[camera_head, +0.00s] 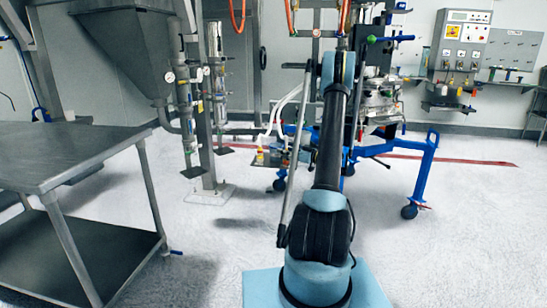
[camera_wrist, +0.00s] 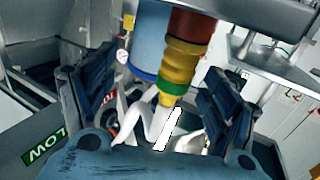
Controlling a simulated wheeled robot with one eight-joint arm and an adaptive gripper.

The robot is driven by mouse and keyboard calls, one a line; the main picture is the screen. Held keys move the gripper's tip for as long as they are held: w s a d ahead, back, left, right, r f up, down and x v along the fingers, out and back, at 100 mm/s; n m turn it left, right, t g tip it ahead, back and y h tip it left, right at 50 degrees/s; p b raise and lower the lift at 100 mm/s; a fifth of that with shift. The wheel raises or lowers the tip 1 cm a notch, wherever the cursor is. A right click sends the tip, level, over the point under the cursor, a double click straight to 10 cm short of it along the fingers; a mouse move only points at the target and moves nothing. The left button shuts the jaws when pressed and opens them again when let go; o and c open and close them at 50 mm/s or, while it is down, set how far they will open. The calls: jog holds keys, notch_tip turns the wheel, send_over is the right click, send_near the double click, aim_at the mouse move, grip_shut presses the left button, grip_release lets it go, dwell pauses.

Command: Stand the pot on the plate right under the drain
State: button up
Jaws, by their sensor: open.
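In the wrist view my gripper (camera_wrist: 160,85) is open, with one dark blue finger at the left and one at the right. Between the fingers in the picture is a banded part (camera_wrist: 181,60), red above, yellow in the middle and green below. I cannot tell whether it touches a finger, or whether it is the pot or a piece of the drain. In the head view my arm hides my gripper and much of the sifter (camera_head: 378,100) behind it. A small yellow and orange item (camera_head: 260,157) stands low to the left of the arm. I cannot make out the plate for certain.
A blue wheeled frame (camera_head: 428,165) carries the sifter. White tubing (camera_wrist: 135,130) and a blue cylinder (camera_wrist: 150,38) are close to the banded part. A metal table (camera_head: 75,150) stands at the left, a control panel (camera_head: 466,40) at the back. The right floor is clear.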

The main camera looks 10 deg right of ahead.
jog(key=shift+w+d+x, duration=0.15)
jog(key=shift+x, duration=1.15)
jog(key=shift+w+d+x, duration=0.15)
jog(key=shift+w+x, duration=0.05)
jog(key=shift+x, duration=1.1)
jog(key=c, duration=1.2)
jog(key=shift+r, duration=0.1)
